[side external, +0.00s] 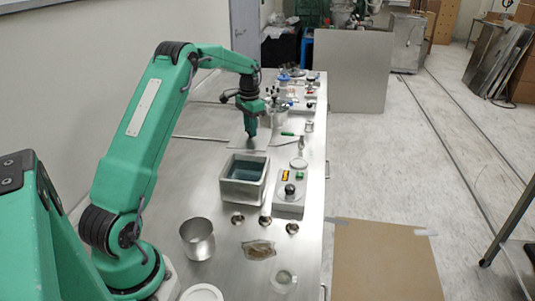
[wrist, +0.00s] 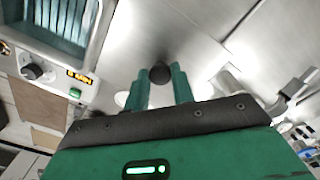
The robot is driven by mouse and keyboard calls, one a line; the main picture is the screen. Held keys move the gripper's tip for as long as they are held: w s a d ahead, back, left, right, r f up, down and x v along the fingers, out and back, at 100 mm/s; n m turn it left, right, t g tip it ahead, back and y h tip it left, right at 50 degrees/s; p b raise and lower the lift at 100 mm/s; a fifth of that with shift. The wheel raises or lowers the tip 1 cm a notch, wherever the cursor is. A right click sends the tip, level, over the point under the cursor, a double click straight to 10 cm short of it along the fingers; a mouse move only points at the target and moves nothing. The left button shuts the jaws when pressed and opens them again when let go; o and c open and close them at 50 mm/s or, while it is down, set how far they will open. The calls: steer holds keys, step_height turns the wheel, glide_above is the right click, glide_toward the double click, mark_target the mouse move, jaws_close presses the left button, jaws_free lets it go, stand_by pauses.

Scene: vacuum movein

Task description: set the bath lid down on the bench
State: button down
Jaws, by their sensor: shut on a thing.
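The bath lid (side external: 238,143) is a flat metal plate with a dark round knob, also seen in the wrist view (wrist: 185,30). It is level, beyond the bath, at or very near the bench top; I cannot tell whether it touches. My gripper (side external: 250,133) points down over it. Its two green fingers (wrist: 160,80) are shut on the lid's knob (wrist: 160,72). The bath (side external: 231,192) is a grey box, open on top, with bluish water inside; its corner shows in the wrist view (wrist: 92,35). The bench (side external: 185,160) is bare steel.
A control unit (side external: 290,207) with a black dial and orange display stands right of the bath. A metal beaker (side external: 197,240) and several small cups are nearer. Bottles and glassware (side external: 283,85) crowd the far end. Bare bench lies left of the bath.

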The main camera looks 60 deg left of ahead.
mark_target(251, 147)
steer(key=shift+f, duration=4.2)
steer(key=shift+f, duration=0.15)
steer(key=c, duration=1.2)
jaws_free()
step_height(251, 147, up, 12)
steer(key=shift+r, duration=0.15)
